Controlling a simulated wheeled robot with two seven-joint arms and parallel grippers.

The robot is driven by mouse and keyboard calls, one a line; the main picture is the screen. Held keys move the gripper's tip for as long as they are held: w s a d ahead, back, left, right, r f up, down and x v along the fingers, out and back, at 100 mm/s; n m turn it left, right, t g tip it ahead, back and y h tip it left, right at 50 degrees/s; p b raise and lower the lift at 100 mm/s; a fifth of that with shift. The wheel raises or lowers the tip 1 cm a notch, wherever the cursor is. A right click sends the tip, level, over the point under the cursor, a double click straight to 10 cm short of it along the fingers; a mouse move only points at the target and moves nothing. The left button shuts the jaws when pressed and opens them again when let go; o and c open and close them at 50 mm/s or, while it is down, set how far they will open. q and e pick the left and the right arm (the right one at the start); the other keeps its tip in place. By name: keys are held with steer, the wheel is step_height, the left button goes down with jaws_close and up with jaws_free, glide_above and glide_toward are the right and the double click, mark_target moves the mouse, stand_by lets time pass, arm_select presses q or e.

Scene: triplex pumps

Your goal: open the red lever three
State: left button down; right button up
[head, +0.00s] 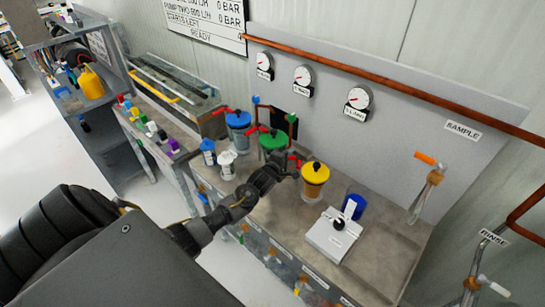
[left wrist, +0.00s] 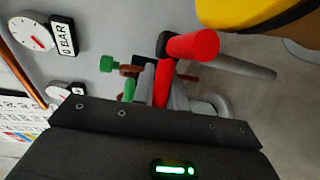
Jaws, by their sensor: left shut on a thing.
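A red lever (head: 294,161) stands just left of the yellow-lidded pump (head: 315,173) on the bench. My left gripper (head: 284,170) is at this lever and shut on it. Two more red levers show by the green-lidded pump (head: 272,141) and the blue-lidded pump (head: 238,120). I cannot read a number on any lever. My right gripper is not in view.
Three gauges (head: 302,76) hang on the grey back panel. A white box with a black knob (head: 336,228) and a blue cup (head: 354,206) stand right of the yellow-lidded pump. White and blue bottles (head: 227,163) stand left of my gripper. An orange-handled tap (head: 427,159) is farther right.

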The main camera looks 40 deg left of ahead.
arm_select(q)
steer(key=shift+f, duration=0.15)
steer(key=c, duration=1.4)
jaws_free()
steer(key=shift+s, duration=0.1)
steer(key=s+d+r+b, duration=0.1)
steer(key=s+r+b, duration=0.1)
steer(key=s, duration=0.8)
steer(key=shift+s, duration=0.25)
